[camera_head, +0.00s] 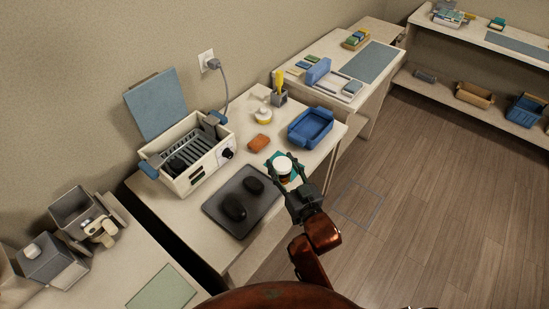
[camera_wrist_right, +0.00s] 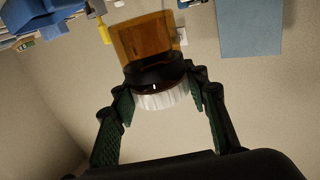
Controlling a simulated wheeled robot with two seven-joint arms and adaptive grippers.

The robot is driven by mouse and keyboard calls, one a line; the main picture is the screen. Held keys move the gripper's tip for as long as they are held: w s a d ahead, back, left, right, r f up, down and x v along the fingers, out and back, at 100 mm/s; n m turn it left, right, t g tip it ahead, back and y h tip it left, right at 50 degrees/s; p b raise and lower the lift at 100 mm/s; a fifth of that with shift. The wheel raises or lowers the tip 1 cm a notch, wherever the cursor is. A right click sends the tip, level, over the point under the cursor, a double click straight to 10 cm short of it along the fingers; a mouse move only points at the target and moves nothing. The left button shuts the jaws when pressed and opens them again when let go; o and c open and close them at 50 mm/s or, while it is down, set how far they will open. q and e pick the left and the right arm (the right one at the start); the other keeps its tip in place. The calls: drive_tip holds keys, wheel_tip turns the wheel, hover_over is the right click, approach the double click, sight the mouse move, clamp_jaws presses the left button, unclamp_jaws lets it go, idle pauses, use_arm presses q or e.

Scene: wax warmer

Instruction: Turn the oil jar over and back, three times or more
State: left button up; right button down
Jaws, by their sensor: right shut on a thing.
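The oil jar (camera_head: 285,166) is a small amber jar with a white cap. In the head view it is in my right gripper (camera_head: 290,177), cap up, over the teal mat (camera_head: 299,173) at the table's front edge. The right wrist view shows the amber body (camera_wrist_right: 150,40), a dark band and the white ribbed cap (camera_wrist_right: 162,98) between the fingers of my right gripper (camera_wrist_right: 163,88). The room appears upside down there, with the cap toward the picture's bottom. I cannot tell whether the jar touches the mat. My left gripper is not in view.
The wax warmer (camera_head: 190,158) stands at the left with its blue lid raised. A dark tray (camera_head: 222,209) holds two black ovals. Open floor lies to the right.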

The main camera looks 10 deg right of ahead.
drive_tip(key=shift+w+a+r, duration=0.1)
drive_tip(key=shift+w+a, duration=0.15)
drive_tip(key=shift+w, duration=0.3)
drive_tip(key=shift+w+a, duration=0.15)
drive_tip(key=shift+w, duration=0.05)
drive_tip(key=shift+s+a+r, duration=0.1)
drive_tip(key=shift+a+r, duration=0.05)
drive_tip(key=shift+w, duration=0.25)
drive_tip(key=w+d+f, duration=0.1)
drive_tip(key=w+f, duration=0.3)
drive_tip(key=w+d+f+b, duration=0.1)
drive_tip(key=w+d+f, duration=0.1)
drive_tip(key=w+f, duration=0.2)
drive_tip(key=w+d+f+b, duration=0.1)
drive_tip(key=w+d+f, duration=0.1)
drive_tip(key=w+f, duration=0.2)
drive_tip(key=shift+w+d+f, duration=0.15)
drive_tip(key=shift+w, duration=0.1)
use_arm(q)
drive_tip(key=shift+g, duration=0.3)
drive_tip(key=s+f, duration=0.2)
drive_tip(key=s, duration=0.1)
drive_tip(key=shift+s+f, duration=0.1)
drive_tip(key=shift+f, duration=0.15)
use_arm(e)
drive_tip(key=shift+f, duration=0.2)
